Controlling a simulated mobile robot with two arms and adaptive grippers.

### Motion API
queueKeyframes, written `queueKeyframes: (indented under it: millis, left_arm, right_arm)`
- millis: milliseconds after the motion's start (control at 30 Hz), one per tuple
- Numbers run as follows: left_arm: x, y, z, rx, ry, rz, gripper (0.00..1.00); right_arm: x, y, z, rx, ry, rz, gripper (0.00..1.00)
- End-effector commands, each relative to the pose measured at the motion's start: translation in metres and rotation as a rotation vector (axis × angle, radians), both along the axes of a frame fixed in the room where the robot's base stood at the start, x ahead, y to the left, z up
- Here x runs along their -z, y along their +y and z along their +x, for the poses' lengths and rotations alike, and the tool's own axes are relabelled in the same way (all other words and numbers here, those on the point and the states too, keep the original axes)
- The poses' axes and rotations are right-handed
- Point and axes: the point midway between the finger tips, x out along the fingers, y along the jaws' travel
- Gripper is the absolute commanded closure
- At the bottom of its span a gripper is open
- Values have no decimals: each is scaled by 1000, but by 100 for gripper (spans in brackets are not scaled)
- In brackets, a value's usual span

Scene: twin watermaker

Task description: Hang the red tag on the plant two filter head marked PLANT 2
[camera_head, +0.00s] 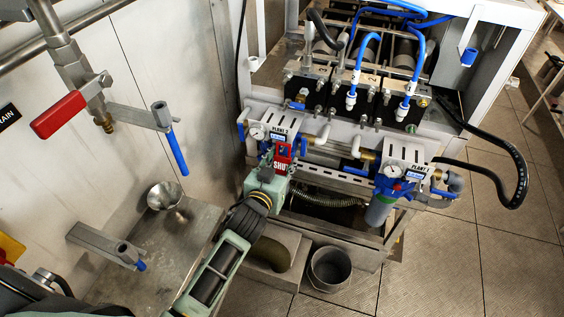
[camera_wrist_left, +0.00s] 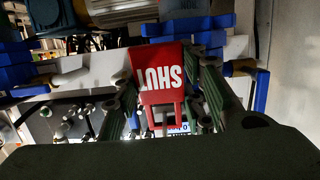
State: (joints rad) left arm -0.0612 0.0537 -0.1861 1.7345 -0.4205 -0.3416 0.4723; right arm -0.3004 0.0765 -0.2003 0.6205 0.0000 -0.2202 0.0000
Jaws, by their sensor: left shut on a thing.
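The red tag (camera_head: 283,160), lettered SHUT, is held at the front of the left filter head (camera_head: 277,128), whose label reads PLANT 2. My left gripper (camera_head: 275,167) is shut on the tag, just below that label. In the left wrist view the tag (camera_wrist_left: 163,75) appears upside down between the green fingers of my left gripper (camera_wrist_left: 165,100), its open loop end toward the filter head. Part of the label shows behind the loop. I cannot tell whether the loop is around anything. My right gripper is not in view.
A second filter head (camera_head: 406,155), with a blue bowl below, stands to the right. A gauge (camera_head: 257,132) and blue-handled valves flank the left head. A grey bucket (camera_head: 329,269) stands below. A red-handled valve (camera_head: 60,114) is on the left wall.

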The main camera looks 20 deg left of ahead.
Motion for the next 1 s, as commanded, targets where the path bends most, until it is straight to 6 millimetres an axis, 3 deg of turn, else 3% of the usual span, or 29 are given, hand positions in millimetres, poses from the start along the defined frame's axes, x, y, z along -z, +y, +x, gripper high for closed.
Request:
queueKeyframes:
  millis: [167,200,433,767,1000]
  left_arm:
    - [0,0,0,0,0,0,80]
    - [0,0,0,0,0,0,60]
    - [0,0,0,0,0,0,41]
    - [0,0,-2,0,1,0,41]
    - [-6,1,-34,0,2,-1,41]
  right_arm:
    - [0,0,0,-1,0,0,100]
    - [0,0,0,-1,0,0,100]
    - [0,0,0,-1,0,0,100]
    - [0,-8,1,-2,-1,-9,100]
    - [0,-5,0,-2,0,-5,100]
